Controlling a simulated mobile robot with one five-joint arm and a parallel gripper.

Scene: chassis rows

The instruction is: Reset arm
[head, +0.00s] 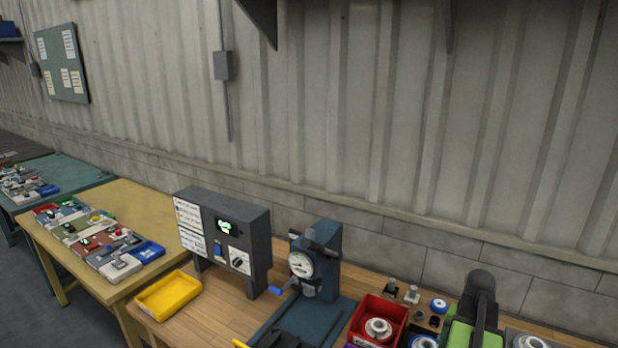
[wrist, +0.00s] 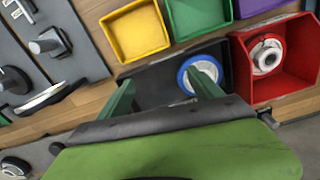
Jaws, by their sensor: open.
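My gripper (wrist: 163,88) shows in the wrist view with its two green fingers spread apart and nothing between their tips that I can see held. It is above or in front of a black bin (wrist: 150,82), and the height between them is unclear. A white wheel with a blue rim (wrist: 200,72) lies in that bin, close to the right finger. In the head view my green and black arm (head: 478,300) rises at the lower right; the fingers are out of sight there.
A red bin (wrist: 242,62) holds a pale ringed part. Yellow (wrist: 112,44) and green (wrist: 176,22) bins stand beyond. In the head view, a blue press (head: 325,250), a grey control box (head: 262,250) and a yellow tray (head: 150,303) stand on the wooden bench, before a corrugated wall.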

